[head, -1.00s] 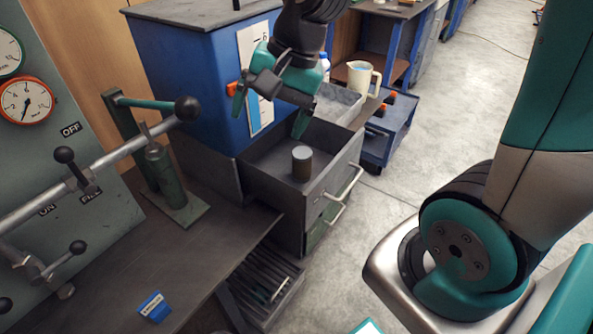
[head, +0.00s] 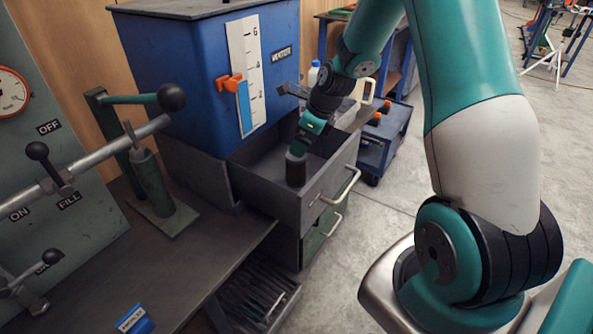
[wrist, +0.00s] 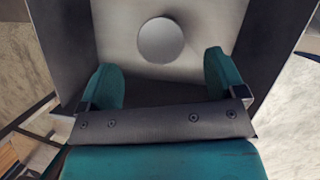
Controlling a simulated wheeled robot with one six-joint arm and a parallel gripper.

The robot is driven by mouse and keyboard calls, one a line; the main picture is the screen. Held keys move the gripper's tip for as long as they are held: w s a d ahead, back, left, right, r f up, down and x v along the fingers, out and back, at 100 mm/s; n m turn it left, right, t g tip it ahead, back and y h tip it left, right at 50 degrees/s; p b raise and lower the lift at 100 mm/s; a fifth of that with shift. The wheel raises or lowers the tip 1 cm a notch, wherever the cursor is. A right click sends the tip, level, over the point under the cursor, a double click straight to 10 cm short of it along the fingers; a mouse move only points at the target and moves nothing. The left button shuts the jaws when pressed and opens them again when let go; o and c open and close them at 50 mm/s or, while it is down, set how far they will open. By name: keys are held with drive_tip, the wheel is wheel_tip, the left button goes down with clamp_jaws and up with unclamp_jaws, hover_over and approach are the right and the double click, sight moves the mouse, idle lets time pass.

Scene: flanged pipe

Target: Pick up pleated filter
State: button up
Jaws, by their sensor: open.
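The pleated filter is a short grey cylinder (head: 295,172) standing upright in the open grey drawer (head: 268,197). The wrist view shows its round pale top (wrist: 161,40) from above, beyond the fingertips. My gripper (head: 300,147) points down over the drawer, just above the filter in the head view. In the wrist view my gripper (wrist: 163,78) has its two teal fingers wide apart with nothing between them. The filter lies ahead of the gap, roughly centred between the fingers. The head view hides part of the filter's top behind the gripper.
A blue tank (head: 215,85) with a level scale stands behind and left of the drawer. A workbench (head: 190,265) with levers lies at left. A blue cart (head: 385,140) stands at right, with open floor beyond.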

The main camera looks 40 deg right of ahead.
sight(292, 160)
drive_tip(key=x, duration=0.9)
drive_tip(key=shift+s+d, duration=0.1)
drive_tip(key=c, duration=1.1)
drive_tip(key=shift+o, duration=0.2)
drive_tip(key=shift+r, duration=0.1)
